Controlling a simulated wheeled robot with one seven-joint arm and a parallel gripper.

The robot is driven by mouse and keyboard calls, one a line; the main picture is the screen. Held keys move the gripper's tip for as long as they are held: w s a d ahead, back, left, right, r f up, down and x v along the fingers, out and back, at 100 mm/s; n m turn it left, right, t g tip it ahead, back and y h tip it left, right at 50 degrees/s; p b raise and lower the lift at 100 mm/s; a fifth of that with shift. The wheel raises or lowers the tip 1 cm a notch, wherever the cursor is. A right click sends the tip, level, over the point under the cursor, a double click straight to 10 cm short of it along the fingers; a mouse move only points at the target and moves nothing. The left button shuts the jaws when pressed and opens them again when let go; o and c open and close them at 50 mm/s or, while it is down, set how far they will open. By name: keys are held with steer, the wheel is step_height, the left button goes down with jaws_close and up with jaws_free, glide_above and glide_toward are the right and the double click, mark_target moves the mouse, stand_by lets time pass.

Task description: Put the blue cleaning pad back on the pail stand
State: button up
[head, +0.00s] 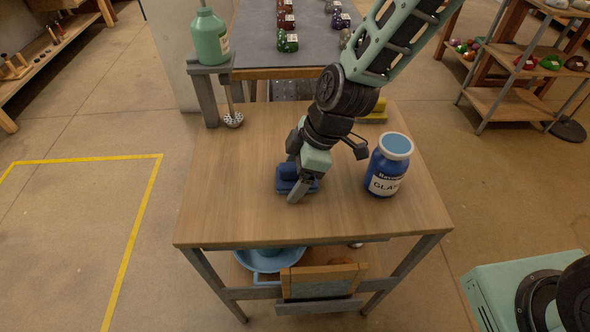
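The blue cleaning pad (284,184) lies on the wooden tabletop (240,215), left of the table's middle. It is dark blue with a raised block on top. My gripper (297,184) reaches down over the pad from above right. One finger shows in front of the pad's right side; the other is mostly hidden, so I cannot tell whether it grips the pad. I cannot make out for certain which thing is the pail stand.
A blue jar (388,168) labelled GLAZE stands right of my gripper. A yellow item (374,113) lies behind my arm. A green bottle (209,38) stands on a grey bracket at back left. A blue basin (268,262) sits below the tabletop. The tabletop's left part is clear.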

steer(key=shift+r, duration=0.1)
steer(key=v, duration=1.2)
steer(key=s+d+r+m+h, duration=0.2)
steer(key=s+m, duration=0.3)
steer(key=s, duration=0.3)
steer(key=s+d+r+m+h, duration=0.2)
steer(key=s+m, duration=0.3)
steer(key=s, duration=0.4)
steer(key=shift+s+d+p, duration=0.2)
steer(key=shift+d+p, duration=0.2)
steer(key=shift+d, duration=0.4)
steer(key=shift+r, duration=0.15)
step_height(320, 180, up, 6)
steer(key=p, duration=0.5)
steer(key=shift+f+p, duration=0.2)
steer(key=shift+p, duration=0.1)
